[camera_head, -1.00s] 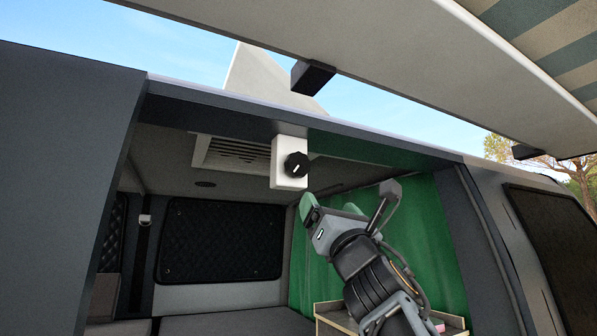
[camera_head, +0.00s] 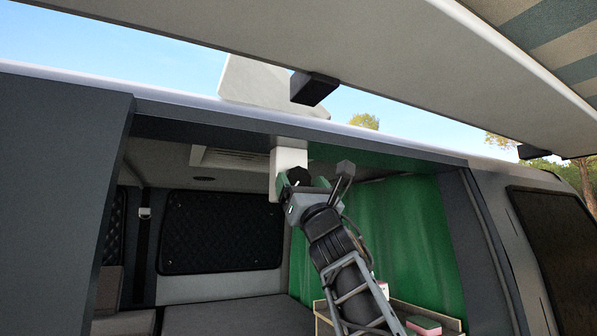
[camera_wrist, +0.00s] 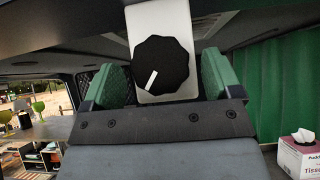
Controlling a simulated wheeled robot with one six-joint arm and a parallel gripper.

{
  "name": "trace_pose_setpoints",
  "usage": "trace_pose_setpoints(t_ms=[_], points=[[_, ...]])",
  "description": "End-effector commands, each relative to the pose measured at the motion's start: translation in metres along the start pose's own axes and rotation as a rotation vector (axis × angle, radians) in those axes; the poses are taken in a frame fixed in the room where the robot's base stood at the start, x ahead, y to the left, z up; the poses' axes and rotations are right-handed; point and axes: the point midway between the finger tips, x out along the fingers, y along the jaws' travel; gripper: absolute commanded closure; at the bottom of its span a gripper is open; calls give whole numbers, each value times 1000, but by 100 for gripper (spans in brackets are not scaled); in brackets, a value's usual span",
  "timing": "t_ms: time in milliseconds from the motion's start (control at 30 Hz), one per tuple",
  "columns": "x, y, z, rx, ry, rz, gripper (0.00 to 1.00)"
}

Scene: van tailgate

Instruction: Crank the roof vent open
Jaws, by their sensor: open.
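The black knob (camera_wrist: 166,62) is scalloped, with a white pointer mark toward the lower left in the wrist view. It sits on a white box (camera_wrist: 143,22) that hangs below the door header; the box also shows in the head view (camera_head: 288,158). My gripper (camera_head: 300,184) is open at the knob, with green fingers on either side of it. In the wrist view, the right finger shows a gap and the left finger is close to the knob's edge; contact cannot be told. The pale vent lid (camera_head: 270,85) stands tilted above the roof.
A slatted ceiling vent (camera_head: 232,158) is behind the box. The awning (camera_head: 400,70) with a black bracket (camera_head: 313,88) hangs overhead. A green curtain (camera_head: 400,230) fills the right of the opening. A tissue box (camera_wrist: 300,157) is low at right.

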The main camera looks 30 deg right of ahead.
Motion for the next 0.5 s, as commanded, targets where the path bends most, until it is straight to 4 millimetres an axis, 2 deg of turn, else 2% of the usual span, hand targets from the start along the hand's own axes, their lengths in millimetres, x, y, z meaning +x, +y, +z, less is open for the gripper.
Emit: trace_pose_setpoints(t_ms=[133,500], points=[[10,0,1,1,0,0,16],[12,0,0,1,0,0,16]])
